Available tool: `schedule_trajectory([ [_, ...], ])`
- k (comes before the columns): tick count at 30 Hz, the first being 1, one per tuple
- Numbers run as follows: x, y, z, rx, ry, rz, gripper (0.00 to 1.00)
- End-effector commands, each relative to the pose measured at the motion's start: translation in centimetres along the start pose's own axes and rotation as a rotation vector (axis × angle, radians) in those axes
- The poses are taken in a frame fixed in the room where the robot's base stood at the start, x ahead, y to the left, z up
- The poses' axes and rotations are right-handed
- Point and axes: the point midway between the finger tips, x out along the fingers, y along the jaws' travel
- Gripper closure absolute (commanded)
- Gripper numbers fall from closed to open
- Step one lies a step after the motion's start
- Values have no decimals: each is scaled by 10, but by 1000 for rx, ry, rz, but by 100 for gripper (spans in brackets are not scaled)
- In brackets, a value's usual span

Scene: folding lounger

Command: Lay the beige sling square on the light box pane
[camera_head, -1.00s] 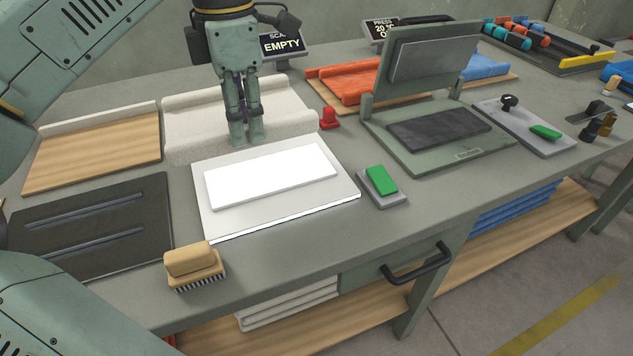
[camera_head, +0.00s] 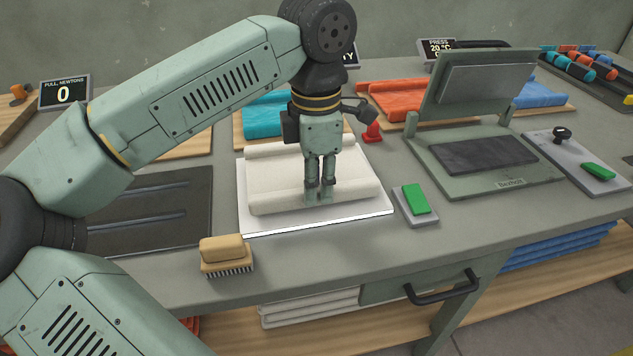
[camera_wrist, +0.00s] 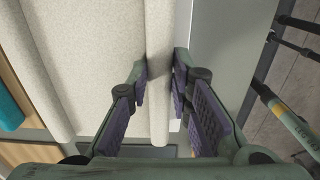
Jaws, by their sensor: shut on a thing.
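The beige sling (camera_head: 275,178), a cloth with rolled hems along its far and near sides, lies over the light box pane in the head view. The light box (camera_head: 265,226) shows its white rim and lit front edge around the cloth; its pane is hidden. The sling's near hem looks roughly parallel to the box's front edge. My gripper (camera_head: 318,198) points down at the near hem, right of its middle, and is shut on it. In the wrist view my gripper's fingers (camera_wrist: 160,85) stand on both sides of the rolled hem (camera_wrist: 159,115). I cannot tell whether the sling rests fully on the pane.
A brush (camera_head: 226,254) stands in front of the light box. A dark slotted plate (camera_head: 185,200) lies left, a green button (camera_head: 415,199) right. An open press (camera_head: 480,185) stands farther right. Teal (camera_head: 262,120) and orange (camera_head: 395,98) slings and a red knob (camera_head: 372,133) are behind.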

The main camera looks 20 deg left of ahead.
Motion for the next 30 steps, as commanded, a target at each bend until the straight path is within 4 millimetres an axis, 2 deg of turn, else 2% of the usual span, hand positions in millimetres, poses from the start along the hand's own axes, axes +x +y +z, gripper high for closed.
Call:
schedule_trajectory([
  [3,8,0,0,1,-2,1,100],
  [12,13,0,0,0,-1,1,100],
  [13,11,0,0,0,-1,1,78],
  [21,10,0,0,0,-1,1,60],
  [30,10,0,0,0,-1,1,60],
])
